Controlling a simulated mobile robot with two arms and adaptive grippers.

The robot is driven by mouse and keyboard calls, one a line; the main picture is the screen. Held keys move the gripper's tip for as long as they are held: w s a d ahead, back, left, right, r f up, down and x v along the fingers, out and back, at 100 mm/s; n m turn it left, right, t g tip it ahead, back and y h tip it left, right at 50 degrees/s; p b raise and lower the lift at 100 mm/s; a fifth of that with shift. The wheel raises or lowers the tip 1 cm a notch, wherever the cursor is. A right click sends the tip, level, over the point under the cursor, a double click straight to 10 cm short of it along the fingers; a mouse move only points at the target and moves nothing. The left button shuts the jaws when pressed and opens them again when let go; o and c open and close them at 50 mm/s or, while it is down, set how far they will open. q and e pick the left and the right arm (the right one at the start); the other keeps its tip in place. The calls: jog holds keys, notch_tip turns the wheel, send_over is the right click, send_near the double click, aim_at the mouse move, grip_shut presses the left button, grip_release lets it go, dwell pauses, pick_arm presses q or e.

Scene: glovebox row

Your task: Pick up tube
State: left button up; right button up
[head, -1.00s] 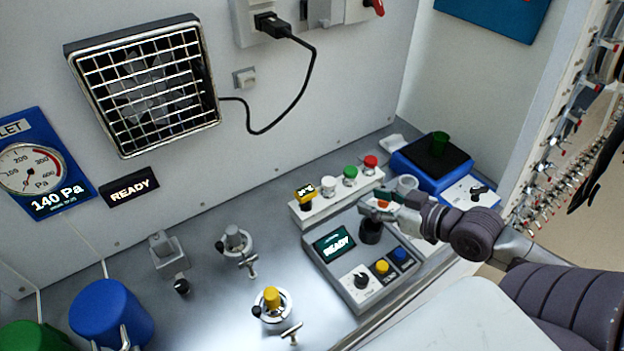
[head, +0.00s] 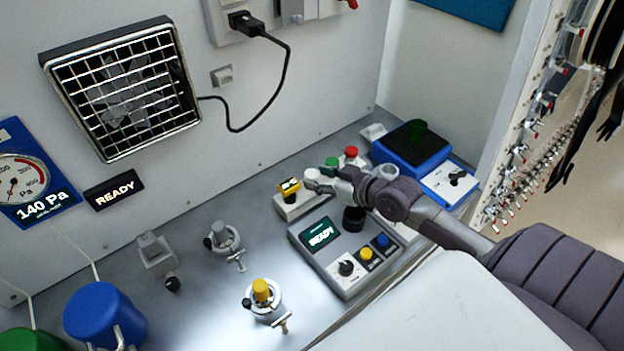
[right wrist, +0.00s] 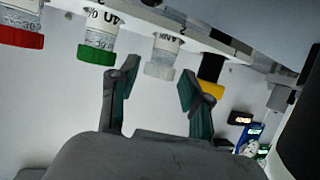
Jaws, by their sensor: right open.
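Several capped tubes stand in a white rack (head: 288,213). The white-capped tube (head: 312,174) is at my right gripper (head: 325,182), whose fingers partly cover the rack. In the right wrist view the white-capped tube (right wrist: 163,57) appears between the two spread fingertips of my right gripper (right wrist: 156,84), with clear space on both sides. The green-capped tube (right wrist: 98,45) and red-capped tube (right wrist: 20,32) are to its left there. A yellow-capped item with a black body (right wrist: 210,78) is just beyond the right finger. My left gripper is out of view.
A control box (head: 320,235) with a READY screen, knob and buttons lies in front of the rack. A yellow-topped fitting (head: 261,290) and a blue canister (head: 103,318) are left.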

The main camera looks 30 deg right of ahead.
jog(key=x, duration=0.3)
jog(key=shift+s+r, duration=0.1)
jog(key=shift+c, duration=0.8)
jog(key=c, duration=0.6)
